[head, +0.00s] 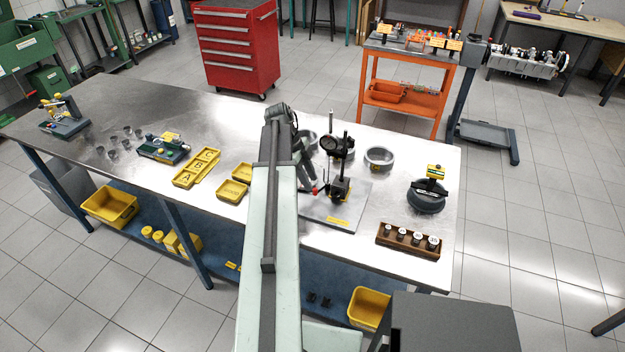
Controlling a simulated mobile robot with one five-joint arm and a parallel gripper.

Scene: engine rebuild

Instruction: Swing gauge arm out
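The gauge stand (341,188) is a black block and post on a grey base plate (345,214) with a yellow label, on the right half of the steel bench. A round dark dial (331,146) sits near the top of the post. A small red tip (314,190) shows left of the block, on a thin dark piece that seems to be the gauge arm. My arm reaches over the bench from below, and my gripper (311,185) hangs down at the plate's left side, close to the red tip. Contact and the finger gap are too small to tell.
Metal rings (380,157) stand behind the plate. A wooden block of dark plugs (408,241) and a black round part with a yellow-topped tool (428,197) are to the right. Yellow bins (232,190) lie left of my arm. The plate's front right is clear.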

